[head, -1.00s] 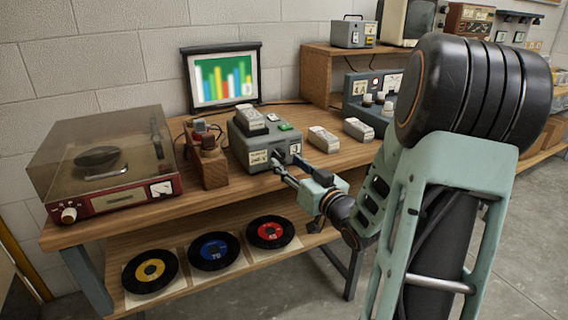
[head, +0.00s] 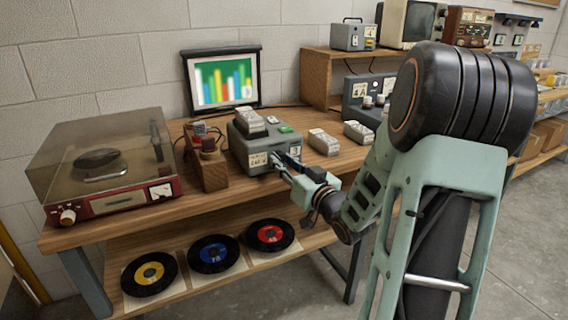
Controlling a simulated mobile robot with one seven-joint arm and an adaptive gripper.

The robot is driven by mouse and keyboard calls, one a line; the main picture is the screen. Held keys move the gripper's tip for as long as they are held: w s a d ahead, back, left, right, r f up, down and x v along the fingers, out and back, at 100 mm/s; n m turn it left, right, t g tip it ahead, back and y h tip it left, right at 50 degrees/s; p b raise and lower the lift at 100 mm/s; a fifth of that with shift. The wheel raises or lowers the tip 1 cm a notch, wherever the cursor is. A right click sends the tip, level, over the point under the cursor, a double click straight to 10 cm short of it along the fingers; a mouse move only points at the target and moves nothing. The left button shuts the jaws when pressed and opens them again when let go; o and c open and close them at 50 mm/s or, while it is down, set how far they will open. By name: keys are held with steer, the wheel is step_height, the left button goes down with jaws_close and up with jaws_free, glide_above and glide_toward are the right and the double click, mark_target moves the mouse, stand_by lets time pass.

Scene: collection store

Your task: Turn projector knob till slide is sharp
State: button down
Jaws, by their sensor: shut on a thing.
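The grey projector (head: 240,151) stands on the wooden table, with a green button on top and labels on its front. My gripper (head: 277,160) is at the projector's front and is shut on its knob, which the fingers mostly hide. The screen (head: 222,80) behind shows a slide of coloured bars, green, blue, yellow and red. The bars' edges look soft and blurred.
A record player (head: 105,170) with a clear lid is at the left. A wooden block with dark devices (head: 208,158) stands close left of the projector. Two pale boxes (head: 323,141) lie to its right. Records (head: 213,252) lie on the lower shelf.

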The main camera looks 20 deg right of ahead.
steer(key=shift+r+m+p, duration=0.1)
steer(key=shift+m+p, duration=0.8)
steer(key=shift+m, duration=0.3)
steer(key=shift+m+p, duration=0.35)
steer(key=shift+m, duration=0.55)
steer(key=c, duration=1.6)
jaws_free()
steer(key=shift+s, duration=0.1)
steer(key=s, duration=0.7)
steer(key=shift+s+d+f, duration=0.15)
steer(key=shift+d+f, duration=0.05)
steer(key=shift+d, duration=0.05)
